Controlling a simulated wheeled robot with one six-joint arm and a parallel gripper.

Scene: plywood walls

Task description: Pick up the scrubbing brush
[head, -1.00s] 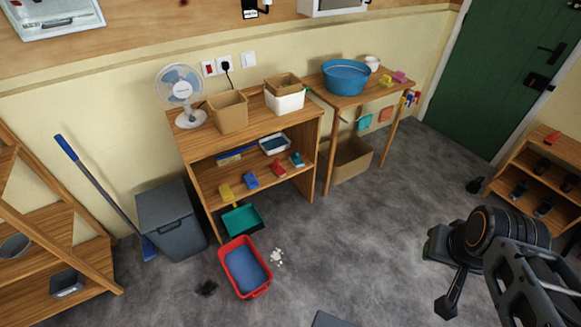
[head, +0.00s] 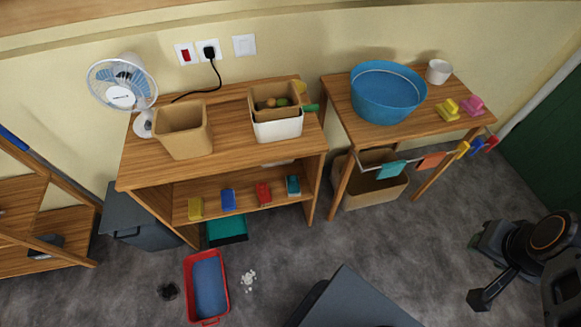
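I cannot tell for certain which thing is the scrubbing brush. Small block-like items stand on the lower shelf of the wooden unit: a yellow one (head: 195,208), a blue one (head: 228,200), a red one (head: 263,193) and a teal one (head: 293,186). A yellow item (head: 447,109) and a pink item (head: 473,105) lie on the right table; their details are too small to tell. My gripper (head: 481,270) is at the lower right, far from the shelf, its two dark fingers apart with nothing seen between them.
The right table (head: 340,100) carries a blue basin (head: 388,95) and a white cup (head: 439,71). The wooden unit's top (head: 225,110) holds a fan (head: 122,85), a cardboard bin (head: 183,130) and a white box (head: 278,128). A red tub (head: 206,285) stands on the floor.

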